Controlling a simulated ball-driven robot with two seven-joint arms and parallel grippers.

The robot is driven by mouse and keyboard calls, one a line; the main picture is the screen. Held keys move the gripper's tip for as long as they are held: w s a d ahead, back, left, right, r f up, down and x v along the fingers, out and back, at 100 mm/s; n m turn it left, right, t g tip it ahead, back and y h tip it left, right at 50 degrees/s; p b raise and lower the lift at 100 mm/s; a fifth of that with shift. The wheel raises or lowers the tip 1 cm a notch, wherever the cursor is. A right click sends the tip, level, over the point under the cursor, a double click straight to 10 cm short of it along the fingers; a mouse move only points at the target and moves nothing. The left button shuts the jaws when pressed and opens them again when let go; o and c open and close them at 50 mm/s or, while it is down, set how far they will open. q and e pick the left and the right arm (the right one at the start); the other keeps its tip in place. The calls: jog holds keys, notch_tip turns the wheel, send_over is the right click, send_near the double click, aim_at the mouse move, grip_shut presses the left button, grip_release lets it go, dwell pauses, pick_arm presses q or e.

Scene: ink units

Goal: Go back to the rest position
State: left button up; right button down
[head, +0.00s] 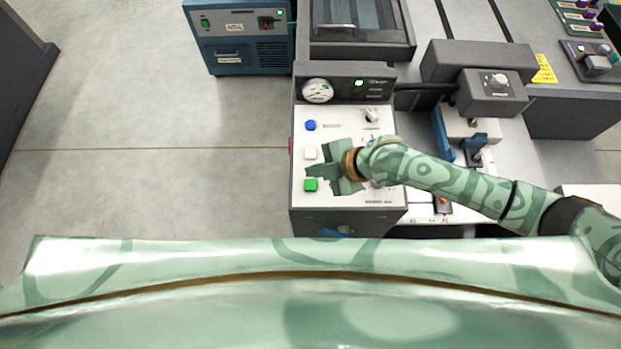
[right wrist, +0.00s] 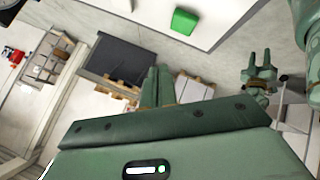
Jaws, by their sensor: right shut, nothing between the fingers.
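My right gripper (head: 318,172) is over the white control panel (head: 340,122) of the grey machine in the head view, close to the white button (head: 310,153) and the green button (head: 310,186). Its fingers also show in the right wrist view (right wrist: 158,84), together and empty. The green button shows there too (right wrist: 184,21), apart from the fingertips. My right arm (head: 440,175) reaches in from the right. My left arm is not in the head view. A small green two-pronged shape (right wrist: 258,68) in the right wrist view may be my left gripper; I cannot tell its state.
The panel also carries a blue button (head: 310,125), a knob (head: 371,115) and a gauge (head: 318,91). A grey press-like unit (head: 490,92) with blue parts stands to the right. A blue box (head: 240,40) stands behind. The floor on the left is clear.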

jog(key=shift+r, duration=0.4)
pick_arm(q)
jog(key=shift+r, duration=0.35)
pick_arm(e)
jog(key=shift+a, duration=0.1)
